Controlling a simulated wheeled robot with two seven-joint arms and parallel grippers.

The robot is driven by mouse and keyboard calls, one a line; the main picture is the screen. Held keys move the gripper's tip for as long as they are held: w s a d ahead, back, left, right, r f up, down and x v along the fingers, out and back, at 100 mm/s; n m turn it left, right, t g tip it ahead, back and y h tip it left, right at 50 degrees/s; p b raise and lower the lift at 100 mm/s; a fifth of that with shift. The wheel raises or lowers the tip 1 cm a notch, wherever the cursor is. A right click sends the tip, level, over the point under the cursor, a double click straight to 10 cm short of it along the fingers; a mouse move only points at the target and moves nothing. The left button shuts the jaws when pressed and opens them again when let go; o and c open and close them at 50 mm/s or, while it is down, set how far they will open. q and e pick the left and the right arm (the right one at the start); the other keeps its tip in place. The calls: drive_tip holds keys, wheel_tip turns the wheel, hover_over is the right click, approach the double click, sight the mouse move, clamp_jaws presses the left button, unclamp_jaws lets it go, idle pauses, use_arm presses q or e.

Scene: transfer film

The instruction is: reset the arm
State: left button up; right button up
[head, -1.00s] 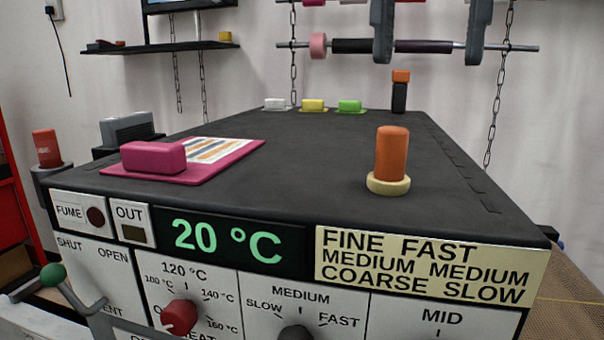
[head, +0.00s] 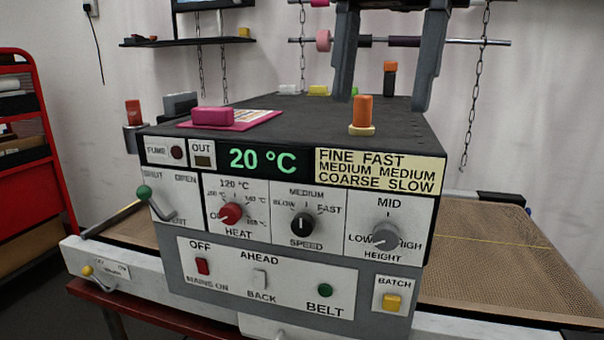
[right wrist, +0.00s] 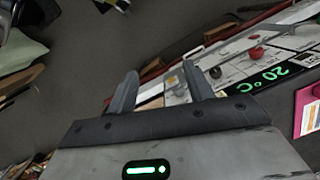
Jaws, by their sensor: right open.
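My right gripper (head: 382,103) hangs from the top of the head view, its two grey fingers apart and nothing between them. It appears above or in front of the dark top of the machine (head: 300,115); the exact distance is hard to tell. Its open fingers also show in the right wrist view (right wrist: 160,72), with the machine's front panel beyond them, tilted. An orange cylinder (head: 362,110) stands upright on a cream ring (head: 361,131) on the machine top, near the fingertips in the picture but apart from them. My left gripper is not in view.
A pink block (head: 212,116) rests on a pink board (head: 262,121) on the machine top. The front panel holds a red heat knob (head: 231,213), a speed knob (head: 302,224) and a green-balled lever (head: 144,192). A mesh belt (head: 490,260) lies right; a red rack (head: 22,150) stands left.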

drive_tip(key=s+a+f+m+g+y, duration=0.1)
drive_tip(key=a+f+m+g+y, duration=0.4)
drive_tip(key=a+f+y, duration=0.4)
drive_tip(key=s+a+f+m+g+y, duration=0.2)
drive_tip(key=a+f+m+g+y, duration=0.3)
drive_tip(key=a, duration=0.6)
drive_tip(key=w+d+f+n+t, duration=0.4)
drive_tip(key=f+n+t, duration=0.3)
drive_tip(key=n+t, duration=0.3)
drive_tip(key=w+d+f+n+t+h, duration=0.1)
drive_tip(key=w+d+f+n+t, duration=0.3)
drive_tip(key=f+n+t, duration=0.6)
drive_tip(key=w+d+f+n+t, duration=0.35)
drive_tip(key=n+t, duration=0.45)
drive_tip(key=n, duration=0.5)
drive_tip(key=s+d+f+m+g+h, duration=0.2)
drive_tip(key=s+d+f+m+h, duration=0.2)
drive_tip(key=f, duration=0.5)
drive_tip(key=s+d+f+m+g+h, duration=0.2)
drive_tip(key=s+d+f+m+h, duration=0.1)
drive_tip(key=s+d+f+m, duration=0.2)
drive_tip(key=s+d+f+m+g+h, duration=0.2)
drive_tip(key=s+d+f+m+h, duration=0.2)
drive_tip(key=s+d+f, duration=0.4)
wheel_tip(320, 180, down, 6)
drive_tip(key=shift+s+d+r+m+g+h, duration=0.2)
drive_tip(key=shift+s+d+m+g+h, duration=0.1)
drive_tip(key=shift+s+m+g, duration=0.15)
